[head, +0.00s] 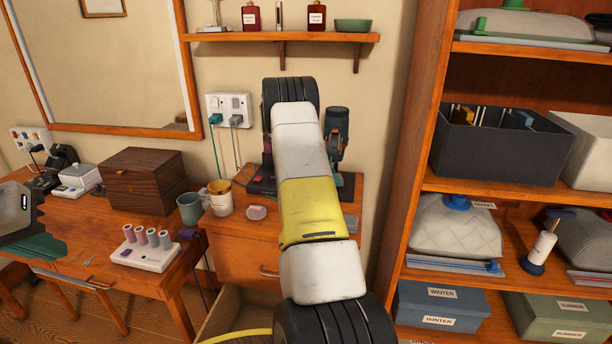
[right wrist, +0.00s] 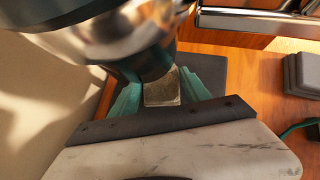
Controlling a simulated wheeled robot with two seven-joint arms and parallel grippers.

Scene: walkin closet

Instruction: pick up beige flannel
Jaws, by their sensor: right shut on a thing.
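In the right wrist view, the teal fingers of my right gripper (right wrist: 161,84) are shut on a small, beige-grey piece with a rough surface, which looks like the beige flannel (right wrist: 163,92). Only a small part of it shows. In the head view, my right arm reaches over the wooden cabinet by the wall and hides the right gripper and the flannel.
A dark teal device (head: 336,124) stands at the cabinet's back, close to the right gripper. An open drawer (head: 235,308) juts out below. Shelves with boxes (head: 497,143) are at right.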

